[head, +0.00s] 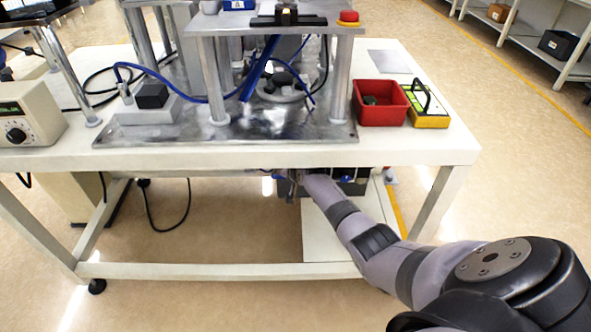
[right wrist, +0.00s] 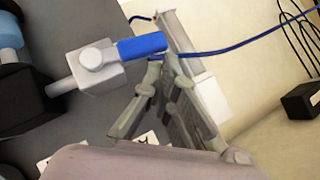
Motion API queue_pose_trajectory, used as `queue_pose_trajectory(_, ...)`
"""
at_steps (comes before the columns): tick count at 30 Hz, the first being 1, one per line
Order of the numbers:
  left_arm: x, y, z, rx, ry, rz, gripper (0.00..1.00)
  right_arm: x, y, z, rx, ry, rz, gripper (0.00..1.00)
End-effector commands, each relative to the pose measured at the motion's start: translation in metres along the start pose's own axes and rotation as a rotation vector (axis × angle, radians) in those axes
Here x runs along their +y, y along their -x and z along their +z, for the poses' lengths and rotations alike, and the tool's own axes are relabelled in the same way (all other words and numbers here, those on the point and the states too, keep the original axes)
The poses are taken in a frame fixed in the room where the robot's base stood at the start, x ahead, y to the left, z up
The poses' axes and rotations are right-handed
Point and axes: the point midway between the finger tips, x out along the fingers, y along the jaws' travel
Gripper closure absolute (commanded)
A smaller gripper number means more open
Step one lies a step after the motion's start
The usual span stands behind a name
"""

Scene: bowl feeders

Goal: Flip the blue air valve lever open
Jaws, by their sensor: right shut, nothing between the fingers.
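The blue air valve lever (right wrist: 142,45) shows in the right wrist view, on a pale square valve body (right wrist: 97,68) with a round cap. The lever points to the right in that picture, away from the body. My right gripper (right wrist: 160,62) is shut and empty, its fingers right beside the lever's free end; I cannot tell whether they touch it. In the head view my right arm reaches under the front table edge, where the right gripper (head: 288,188) is small and partly hidden. The lever cannot be made out clearly there. My left gripper is not in view.
The white table (head: 400,152) overhangs the work area. On it are a red bin (head: 381,112), a yellow-green device (head: 428,108) and a metal fixture plate (head: 285,128). A blue air hose (right wrist: 235,48) runs behind the fingers. The floor in front is clear.

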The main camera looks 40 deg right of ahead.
Motion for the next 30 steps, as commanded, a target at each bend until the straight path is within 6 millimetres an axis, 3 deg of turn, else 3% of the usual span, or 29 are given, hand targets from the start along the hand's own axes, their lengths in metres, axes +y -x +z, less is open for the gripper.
queue_pose_trajectory(15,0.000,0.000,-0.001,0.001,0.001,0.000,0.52,0.001,0.057,0.000,0.002,0.001,0.001,1.00)
queue_pose_trajectory(30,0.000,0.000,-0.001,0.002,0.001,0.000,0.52,0.001,0.068,-0.001,0.002,0.001,0.002,1.00)
